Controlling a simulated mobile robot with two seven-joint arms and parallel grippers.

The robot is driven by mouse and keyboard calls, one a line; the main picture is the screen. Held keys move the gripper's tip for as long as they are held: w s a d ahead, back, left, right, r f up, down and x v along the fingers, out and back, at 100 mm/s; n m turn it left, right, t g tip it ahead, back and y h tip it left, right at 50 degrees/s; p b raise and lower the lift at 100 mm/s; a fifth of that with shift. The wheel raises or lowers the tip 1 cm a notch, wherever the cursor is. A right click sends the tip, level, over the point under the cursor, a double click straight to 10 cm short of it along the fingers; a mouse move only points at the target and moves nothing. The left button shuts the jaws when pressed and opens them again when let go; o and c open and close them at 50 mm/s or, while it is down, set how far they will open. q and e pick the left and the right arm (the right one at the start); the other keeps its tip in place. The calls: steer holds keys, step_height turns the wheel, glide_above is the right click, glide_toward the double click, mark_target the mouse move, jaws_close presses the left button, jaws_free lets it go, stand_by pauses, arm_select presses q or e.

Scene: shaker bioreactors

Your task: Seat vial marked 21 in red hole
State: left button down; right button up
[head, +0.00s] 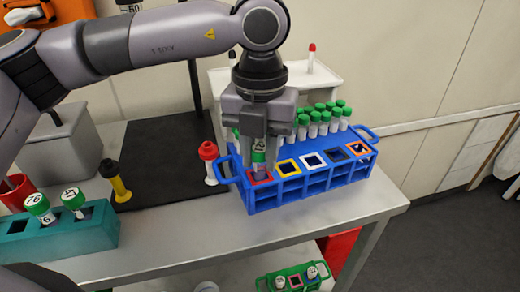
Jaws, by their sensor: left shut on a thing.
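The vial is upright over the red-rimmed hole (250,181) at the left end of the blue rack (318,196). Its lower end overlaps the red hole, and I cannot tell how deep it sits. My right gripper is not in view.
The rack's other front holes have yellow, white, dark and orange rims. Several green-capped vials (325,117) stand behind. A red-capped vial (210,162) stands close left of the rack. A teal block (62,240) holds vials at the left. The front of the bench (190,235) is clear.

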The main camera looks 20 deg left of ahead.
arm_select(q)
steer(key=shift+f+b, duration=0.6)
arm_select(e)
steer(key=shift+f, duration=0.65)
arm_select(q)
steer(key=c, duration=0.8)
jaws_free()
steer(key=shift+r, duration=0.25)
step_height(320, 180, up, 7)
steer(key=shift+f, duration=0.15)
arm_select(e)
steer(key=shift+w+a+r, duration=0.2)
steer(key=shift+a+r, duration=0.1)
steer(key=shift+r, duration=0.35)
